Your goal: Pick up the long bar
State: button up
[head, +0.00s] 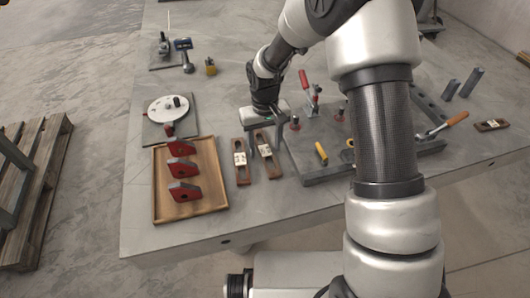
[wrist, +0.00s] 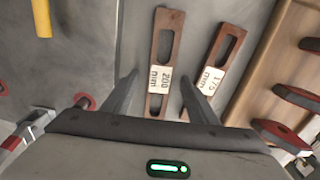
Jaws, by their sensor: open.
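Two brown slotted bars with white labels lie side by side on the grey table. The longer, marked 200 mm, is the long bar (wrist: 166,38); in the head view it is the right one of the pair (head: 269,164). The shorter bar (wrist: 225,46), marked 175 mm, lies closer to the tray, on the left in the head view (head: 241,175). My gripper (wrist: 159,80) is open and empty. In the wrist view its fingers appear on either side of the 200 mm bar's label; whether they are level with the bar I cannot tell. In the head view the fingertips (head: 268,139) are partly hidden.
A wooden tray (head: 189,216) with red-faced blocks (head: 183,191) lies left of the bars. A dark fixture plate (head: 318,172) with clamps (head: 309,94) stands close on their right. Another slotted bar (head: 492,125) lies at the far right. The table front is clear.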

jog(key=shift+f, duration=0.15)
jog(key=shift+c, duration=0.4)
grip_shut()
